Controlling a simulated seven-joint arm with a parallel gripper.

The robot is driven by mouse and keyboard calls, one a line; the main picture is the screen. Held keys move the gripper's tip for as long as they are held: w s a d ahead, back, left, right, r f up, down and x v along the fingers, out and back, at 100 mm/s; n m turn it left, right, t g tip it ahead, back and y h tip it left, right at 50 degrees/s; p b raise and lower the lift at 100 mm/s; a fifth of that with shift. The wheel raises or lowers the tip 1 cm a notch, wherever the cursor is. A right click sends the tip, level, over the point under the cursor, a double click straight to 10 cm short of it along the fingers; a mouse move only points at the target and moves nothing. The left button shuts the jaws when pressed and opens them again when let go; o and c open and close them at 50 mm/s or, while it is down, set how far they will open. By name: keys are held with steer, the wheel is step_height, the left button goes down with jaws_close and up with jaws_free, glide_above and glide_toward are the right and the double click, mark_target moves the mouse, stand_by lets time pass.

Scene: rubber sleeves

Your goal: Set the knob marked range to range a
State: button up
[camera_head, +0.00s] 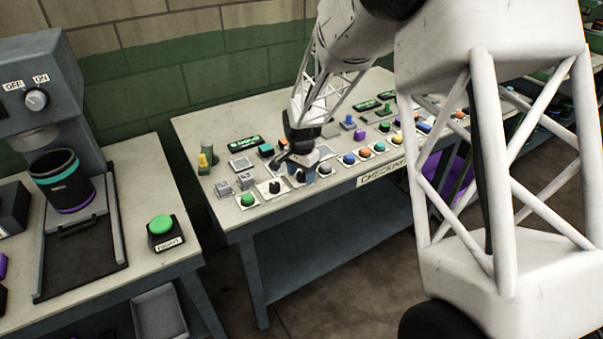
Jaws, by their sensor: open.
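The panel of the table holds a black knob (274,187) on a white plate, in the front row to the right of a green button. I cannot read a mark on it, so I cannot tell if it is the range knob. Another dark shape (299,175) shows right under my gripper; it is partly covered. My gripper (296,164) is open, pointing down over the front row, just right of the black knob. Its fingers are small and dark here, and I cannot tell if they touch anything.
The table (193,127) carries several coloured buttons, a green display (245,143) and a yellow lever (203,163). At left stands a grey machine with an OFF/ON knob (36,99), a dark cup (62,180) and a green button (161,225). My arm covers the right side.

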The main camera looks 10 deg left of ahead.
steer(key=c, duration=0.9)
steer(key=shift+n, duration=0.5)
steer(key=n, duration=1.1)
steer(key=o, duration=0.9)
